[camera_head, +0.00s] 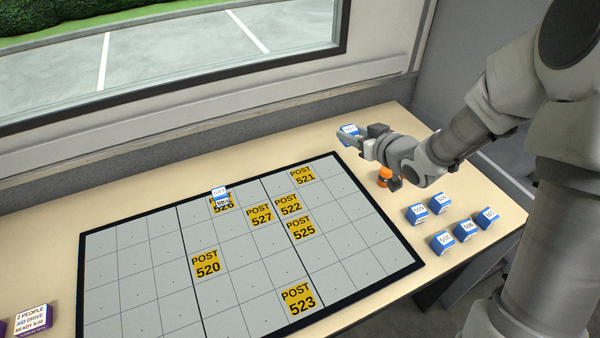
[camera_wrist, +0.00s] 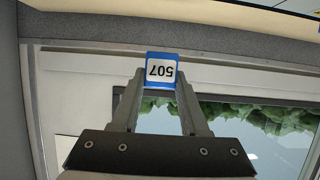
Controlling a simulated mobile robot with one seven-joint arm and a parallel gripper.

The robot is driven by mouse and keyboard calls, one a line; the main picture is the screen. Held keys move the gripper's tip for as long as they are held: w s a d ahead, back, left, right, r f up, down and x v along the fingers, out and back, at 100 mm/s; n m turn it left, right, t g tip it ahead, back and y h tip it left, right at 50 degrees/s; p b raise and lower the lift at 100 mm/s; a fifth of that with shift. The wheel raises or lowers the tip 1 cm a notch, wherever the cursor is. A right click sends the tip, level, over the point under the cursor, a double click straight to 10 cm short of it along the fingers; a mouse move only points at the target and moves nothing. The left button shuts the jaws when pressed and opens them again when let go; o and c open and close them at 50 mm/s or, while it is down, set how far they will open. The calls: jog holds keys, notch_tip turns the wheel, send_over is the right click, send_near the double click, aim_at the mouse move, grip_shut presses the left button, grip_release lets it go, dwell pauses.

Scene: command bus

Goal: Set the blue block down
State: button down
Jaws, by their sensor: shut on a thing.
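My gripper (camera_head: 360,144) is shut on a blue block with a white label (camera_head: 348,129), held past the board's far right corner near the table's back edge. In the wrist view the blue block (camera_wrist: 162,58) sits between the fingertips of my gripper (camera_wrist: 162,80), and its label reads 507 upside down. Another blue block (camera_head: 221,196) stands on a yellow post square of the grey gridded board (camera_head: 140,270) and partly covers its print. I cannot tell how high the held block is above the table.
Several blue blocks (camera_head: 442,243) stand on the table right of the board. An orange and black object (camera_head: 386,175) stands below my wrist. Yellow post squares, such as POST 520 (camera_head: 206,264), lie on the board. A purple and white box (camera_head: 32,320) is at lower left. A window wall borders the back.

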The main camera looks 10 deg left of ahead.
jog(key=b, duration=0.2)
send_over(306, 178)
notch_tip(306, 178, down, 7)
jog(key=shift+s+a+r, duration=0.1)
jog(key=shift+f+b, duration=0.4)
jog(key=shift+f, duration=1.55)
jog(key=shift+f+b, duration=0.3)
jog(key=shift+b, duration=0.2)
jog(key=shift+f+b, duration=0.3)
jog(key=shift+b, duration=0.05)
jog(key=shift+c, duration=2.1)
grip_release()
